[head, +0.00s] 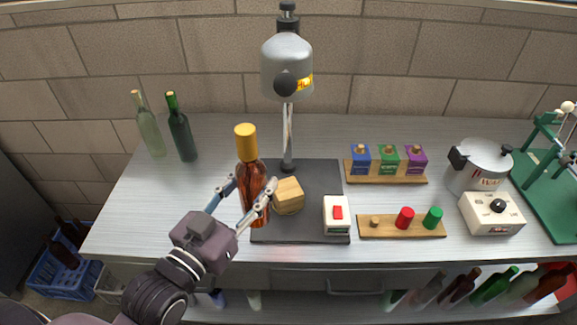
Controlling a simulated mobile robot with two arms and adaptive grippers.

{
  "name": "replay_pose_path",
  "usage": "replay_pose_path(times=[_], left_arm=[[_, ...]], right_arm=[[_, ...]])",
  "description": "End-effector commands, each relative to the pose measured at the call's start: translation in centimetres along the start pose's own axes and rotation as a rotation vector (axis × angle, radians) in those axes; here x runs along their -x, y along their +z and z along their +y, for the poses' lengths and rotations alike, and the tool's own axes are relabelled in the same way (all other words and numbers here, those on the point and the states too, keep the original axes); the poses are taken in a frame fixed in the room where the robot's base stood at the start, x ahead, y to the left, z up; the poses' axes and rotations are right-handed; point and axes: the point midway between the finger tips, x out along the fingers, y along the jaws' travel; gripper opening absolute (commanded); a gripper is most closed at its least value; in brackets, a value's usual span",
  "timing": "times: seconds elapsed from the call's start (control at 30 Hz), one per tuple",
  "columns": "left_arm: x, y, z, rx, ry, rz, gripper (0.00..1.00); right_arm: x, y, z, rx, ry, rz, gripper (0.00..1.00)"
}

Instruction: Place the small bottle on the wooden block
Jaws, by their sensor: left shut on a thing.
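The small bottle (252,177) is amber-brown with a tall yellow cap and is upright. My left gripper (246,194) is shut on its body, with one finger on each side. The wooden block (289,194) is light tan and rests on a dark mat (318,172), just right of the bottle and of my right-hand finger. The bottle is beside the block, not on it. I cannot tell whether its base touches the mat. My right gripper is not in view.
A grey press head (287,69) on a thin column stands behind the block. A white switch box (337,215) is on the mat. Two green bottles (181,132) stand back left. Wooden racks (400,228) and a pot (480,166) are at right. The left counter is clear.

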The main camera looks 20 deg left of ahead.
Motion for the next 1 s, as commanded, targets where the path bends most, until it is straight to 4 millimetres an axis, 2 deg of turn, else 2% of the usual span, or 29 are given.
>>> replay_pose_path(times=[0.1, 0.27, 0.4, 0.6, 0.7, 0.87, 1.0], left_arm=[[-1.8, 0.1, 0.0, -0.001, 0.0, 0.015, 0.0], [-4.0, -0.1, 0.0, -0.001, 0.001, 0.015, 0.0], [-6.7, -0.5, 0.0, 0.001, 0.0, 0.012, 0.0], [-11.3, -0.7, 0.0, 0.002, 0.0, 0.008, 0.0], [-12.8, -0.6, 0.1, 0.001, 0.001, 0.007, 0.0], [-13.8, -0.2, 0.1, 0.0, 0.001, 0.006, 0.0], [-13.8, 1.6, 0.0, 0.001, 0.0, 0.001, 0.0]], right_arm=[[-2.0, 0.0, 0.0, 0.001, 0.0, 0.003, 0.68], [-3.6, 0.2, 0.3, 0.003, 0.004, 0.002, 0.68], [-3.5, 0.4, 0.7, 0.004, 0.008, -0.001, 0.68], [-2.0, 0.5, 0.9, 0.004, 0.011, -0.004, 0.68], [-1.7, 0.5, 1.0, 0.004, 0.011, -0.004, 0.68], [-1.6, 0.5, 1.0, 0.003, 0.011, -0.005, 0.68], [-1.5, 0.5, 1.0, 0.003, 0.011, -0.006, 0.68]])
